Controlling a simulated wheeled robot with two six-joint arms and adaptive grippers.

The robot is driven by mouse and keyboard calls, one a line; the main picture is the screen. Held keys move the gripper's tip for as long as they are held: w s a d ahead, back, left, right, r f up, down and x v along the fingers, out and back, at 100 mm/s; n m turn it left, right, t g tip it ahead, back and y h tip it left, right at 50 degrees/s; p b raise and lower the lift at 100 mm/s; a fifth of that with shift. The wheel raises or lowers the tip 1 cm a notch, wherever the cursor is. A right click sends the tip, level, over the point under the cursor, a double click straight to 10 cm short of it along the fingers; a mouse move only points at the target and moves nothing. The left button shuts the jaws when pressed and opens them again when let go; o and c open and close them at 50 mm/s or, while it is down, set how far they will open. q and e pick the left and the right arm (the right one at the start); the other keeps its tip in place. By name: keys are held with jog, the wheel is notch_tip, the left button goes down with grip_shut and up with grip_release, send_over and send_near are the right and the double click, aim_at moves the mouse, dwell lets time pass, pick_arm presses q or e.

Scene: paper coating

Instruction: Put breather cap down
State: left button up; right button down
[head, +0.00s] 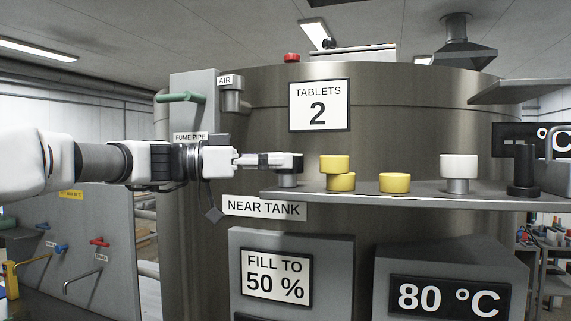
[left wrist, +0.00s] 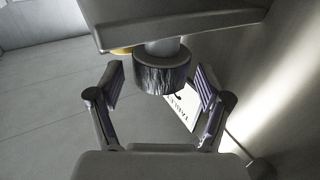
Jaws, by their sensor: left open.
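My left gripper (head: 285,160) reaches in level from the left at the left end of the shelf. In the left wrist view its two fingers (left wrist: 160,90) are spread open. A dark round cap (left wrist: 162,75), which I take for the breather cap, is between and just beyond the fingertips, with a visible gap on each side. It sits on a short grey stem (left wrist: 163,46) against the shelf. In the head view the grey stem (head: 288,181) stands on the shelf, and the fingers largely hide the cap. My right gripper is not in view.
The shelf (head: 430,190) carries several yellow discs (head: 394,183), two of them stacked just right of the gripper. Further right are a white cap on a grey stem (head: 458,167) and a black knob (head: 523,170). The steel tank (head: 400,120) rises behind.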

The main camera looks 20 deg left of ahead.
pick_arm(q)
jog(key=b+v, duration=0.3)
jog(key=v, duration=0.7)
jog(key=shift+a, duration=0.3)
